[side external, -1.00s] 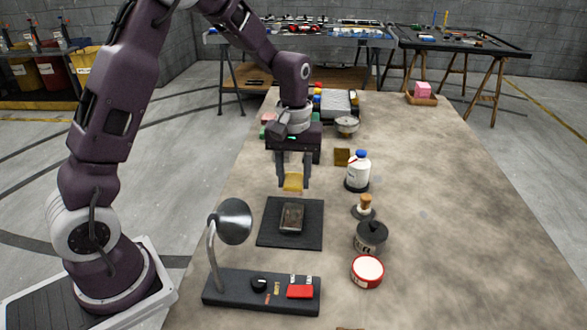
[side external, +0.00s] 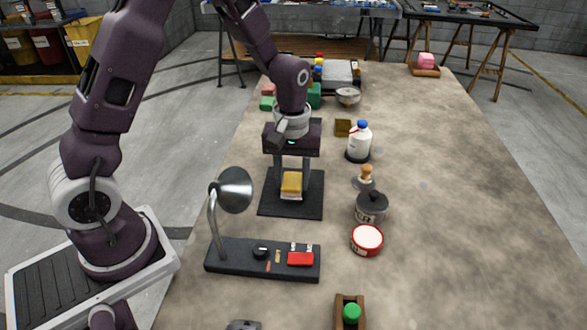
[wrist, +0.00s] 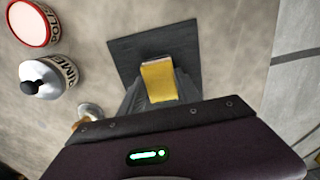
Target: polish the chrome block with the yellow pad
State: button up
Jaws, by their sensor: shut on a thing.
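My gripper (side external: 291,188) is shut on the yellow pad (side external: 291,182), low over the dark square mat (side external: 310,208). The pad also shows in the wrist view (wrist: 159,82), between the fingers and over the middle of the mat (wrist: 127,53). The chrome block is almost wholly hidden beneath the pad and fingers. I cannot tell whether the pad touches the block.
A lamp (side external: 234,188) on a black base with switches stands in front of the mat. A red-rimmed tin (side external: 367,239), a dark-lidded jar (side external: 371,207), a wooden-handled stamp-like tool (side external: 365,175) and a white bottle (side external: 358,141) stand to the right. The table's right side is clear.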

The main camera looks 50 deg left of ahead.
jog(key=shift+s+d, duration=0.9)
jog(key=shift+w+a, duration=2.65)
jog(key=shift+a, duration=0.05)
notch_tip(320, 180, up, 8)
jog(key=shift+d+r, duration=0.1)
